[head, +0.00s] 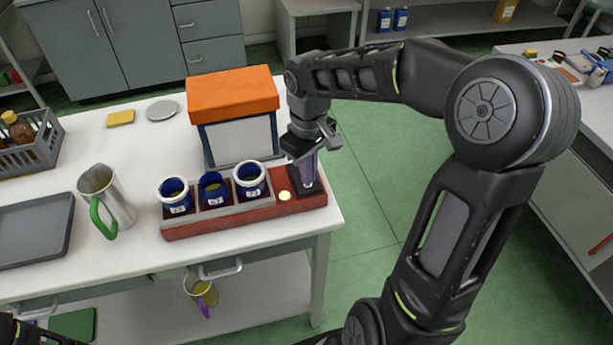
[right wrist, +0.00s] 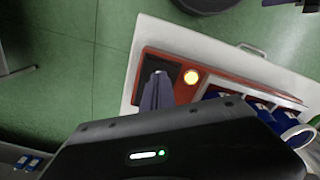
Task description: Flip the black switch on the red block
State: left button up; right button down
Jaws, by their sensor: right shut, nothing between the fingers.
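The red block (head: 245,222) lies along the near right edge of the white table. Its right end carries a black switch plate (head: 318,186), also in the right wrist view (right wrist: 143,68). A round lamp (head: 285,196) beside the plate glows yellow, brighter in the right wrist view (right wrist: 191,77). My right gripper (head: 307,180) points down, shut and empty, with its fingertips over the black plate. The fingers (right wrist: 157,88) cover part of the plate, so I cannot tell the switch's position or whether they touch it. My left gripper is not in view.
Three blue jars (head: 213,188) stand in a grey holder on the block. An orange-topped box (head: 236,128) stands close behind. A metal jug (head: 105,200) and grey tray (head: 35,228) are to the left. Open green floor (head: 375,200) lies right of the table.

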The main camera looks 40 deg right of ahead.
jog(key=shift+f+b, duration=0.65)
jog(key=shift+f, duration=0.3)
jog(key=shift+r, duration=0.15)
notch_tip(320, 180, up, 7)
jog(key=p, duration=0.5)
jog(key=shift+p, duration=0.3)
dwell(0.6)
